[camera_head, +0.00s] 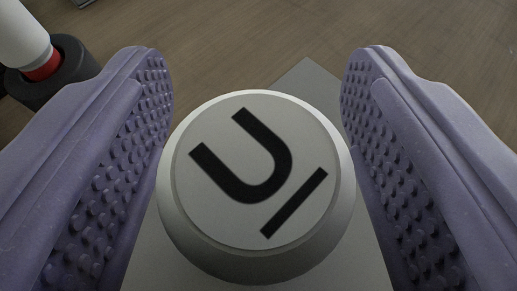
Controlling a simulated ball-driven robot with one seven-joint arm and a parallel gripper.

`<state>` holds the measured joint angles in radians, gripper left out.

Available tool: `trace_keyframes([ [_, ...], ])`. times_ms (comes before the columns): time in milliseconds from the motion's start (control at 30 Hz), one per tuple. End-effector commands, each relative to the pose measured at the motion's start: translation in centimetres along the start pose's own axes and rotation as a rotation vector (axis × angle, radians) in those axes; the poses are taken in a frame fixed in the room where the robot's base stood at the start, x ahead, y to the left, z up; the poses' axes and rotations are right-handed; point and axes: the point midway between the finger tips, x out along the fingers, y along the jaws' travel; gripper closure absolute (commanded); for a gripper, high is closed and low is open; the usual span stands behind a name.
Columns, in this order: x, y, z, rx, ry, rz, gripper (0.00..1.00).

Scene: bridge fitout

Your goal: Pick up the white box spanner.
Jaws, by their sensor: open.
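My gripper (256,100) is open, with its two purple, studded fingers wide apart at the left and right of the view. A white round cap with a black U-shaped mark and a black bar (255,168) shows between the fingers; I cannot tell whether either finger touches it. I cannot tell whether this cap is part of the white box spanner or something else. A white cylinder with a red band (22,35) stands in a dark ring at the top left, outside the left finger, partly cut off by the frame. No box spanner shows clearly.
A flat grey surface with a corner (310,80) lies below and behind the white cap. The dark ring (60,80) around the white cylinder is close to the left finger.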

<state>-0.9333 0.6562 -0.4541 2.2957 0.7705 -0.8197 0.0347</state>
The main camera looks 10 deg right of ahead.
Motion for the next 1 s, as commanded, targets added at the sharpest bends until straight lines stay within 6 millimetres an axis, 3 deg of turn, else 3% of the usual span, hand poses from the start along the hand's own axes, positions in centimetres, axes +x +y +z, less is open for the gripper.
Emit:
trace_keyframes([
  [167, 0.0, 0.0, -0.1, 0.0, -0.001, -0.001, 0.37],
  [467, 0.0, 0.0, -0.1, 0.0, -0.001, -0.001, 1.0],
  [800, -0.2, -0.1, -0.4, 0.001, 0.0, -0.001, 1.0],
  [1000, -1.6, -0.1, -4.1, 0.003, 0.002, -0.003, 1.0],
])
